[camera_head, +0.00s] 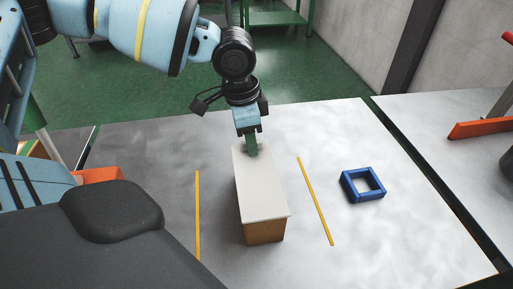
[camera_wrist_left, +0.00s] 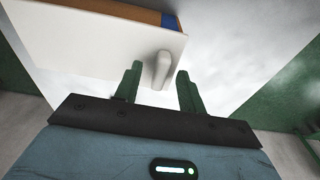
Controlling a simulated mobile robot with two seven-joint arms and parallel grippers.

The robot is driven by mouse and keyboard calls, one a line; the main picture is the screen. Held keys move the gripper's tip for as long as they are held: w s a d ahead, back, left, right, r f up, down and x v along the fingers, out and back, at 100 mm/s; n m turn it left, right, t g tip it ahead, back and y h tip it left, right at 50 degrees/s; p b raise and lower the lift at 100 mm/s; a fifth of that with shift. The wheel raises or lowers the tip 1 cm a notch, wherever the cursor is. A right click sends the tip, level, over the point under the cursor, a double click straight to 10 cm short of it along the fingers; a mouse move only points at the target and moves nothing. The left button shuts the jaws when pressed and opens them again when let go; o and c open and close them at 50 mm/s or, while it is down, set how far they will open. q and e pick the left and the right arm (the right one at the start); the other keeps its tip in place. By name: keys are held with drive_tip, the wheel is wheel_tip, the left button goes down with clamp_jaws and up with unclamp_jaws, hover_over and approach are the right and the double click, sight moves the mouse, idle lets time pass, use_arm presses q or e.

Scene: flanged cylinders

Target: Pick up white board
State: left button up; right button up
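The white board (camera_head: 262,190) lies flat on top of a brown box (camera_head: 264,232) in the middle of the table. In the left wrist view the white board (camera_wrist_left: 85,38) shows a white knob-like handle (camera_wrist_left: 162,70) at its end. My left gripper (camera_head: 252,150) points down at the far end of the board. In the left wrist view its green fingers (camera_wrist_left: 160,88) are apart, with the handle between them and a gap on each side. The head view hides the handle behind the gripper. My right gripper is not in view.
The grey table (camera_head: 410,225) has a yellow strip (camera_head: 197,215) left of the box and another yellow strip (camera_head: 315,200) right of it. A blue square frame (camera_head: 362,184) lies farther right. A second table with an orange bar (camera_head: 485,128) stands at the right, across a gap.

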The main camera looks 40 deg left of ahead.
use_arm(q)
drive_tip(key=c, duration=0.7)
clamp_jaws()
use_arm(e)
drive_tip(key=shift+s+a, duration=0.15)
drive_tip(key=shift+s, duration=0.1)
use_arm(q)
drive_tip(key=shift+r, duration=0.1)
drive_tip(key=shift+r, duration=0.1)
wheel_tip(320, 180, up, 18)
drive_tip(key=p, duration=0.2)
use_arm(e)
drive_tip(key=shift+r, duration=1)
